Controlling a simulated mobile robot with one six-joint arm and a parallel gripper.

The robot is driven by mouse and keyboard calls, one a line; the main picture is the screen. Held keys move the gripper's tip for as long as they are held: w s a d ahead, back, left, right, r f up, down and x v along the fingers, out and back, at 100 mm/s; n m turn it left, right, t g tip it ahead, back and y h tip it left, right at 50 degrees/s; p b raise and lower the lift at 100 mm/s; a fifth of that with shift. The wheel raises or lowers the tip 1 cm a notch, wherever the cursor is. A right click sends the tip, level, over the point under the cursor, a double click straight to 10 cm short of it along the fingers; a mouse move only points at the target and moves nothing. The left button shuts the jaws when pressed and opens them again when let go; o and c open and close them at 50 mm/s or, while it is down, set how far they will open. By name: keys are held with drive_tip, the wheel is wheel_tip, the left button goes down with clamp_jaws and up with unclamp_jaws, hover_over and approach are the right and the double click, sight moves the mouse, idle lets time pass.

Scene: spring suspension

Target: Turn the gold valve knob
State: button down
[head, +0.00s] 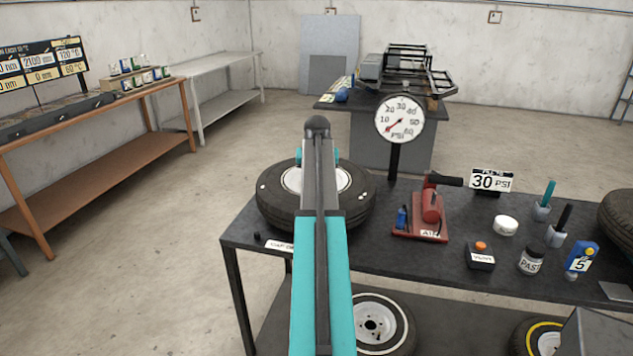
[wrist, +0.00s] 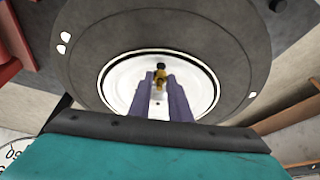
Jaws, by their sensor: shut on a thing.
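The gold valve knob (wrist: 160,76) shows in the wrist view in front of the white wheel hub (wrist: 122,88), with a small black piece just above it. My gripper (wrist: 161,88) has its two purple fingers on either side of the knob, shut on it. In the head view the tire (head: 358,207) lies flat on the dark bench. My teal and grey arm reaches over the tire there and hides the knob and the fingertips.

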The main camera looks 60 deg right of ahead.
drive_tip(key=shift+s+n+y, duration=0.2)
drive_tip(key=shift+n+y, duration=0.1)
drive_tip(key=shift+n, duration=0.6)
drive_tip(key=shift+f+t, duration=0.1)
drive_tip(key=shift+t, duration=0.2)
drive_tip(key=c, duration=1.6)
unclamp_jaws()
drive_tip(key=shift+c, duration=0.2)
drive_tip(key=shift+r, duration=0.2)
drive_tip(key=shift+s+a+r, duration=0.1)
drive_tip(key=shift+a+r, duration=0.05)
drive_tip(key=shift+r, duration=0.35)
drive_tip(key=b+v, duration=0.2)
drive_tip(key=v, duration=1)
drive_tip(key=shift+r, duration=0.2)
drive_tip(key=shift+s, duration=0.1)
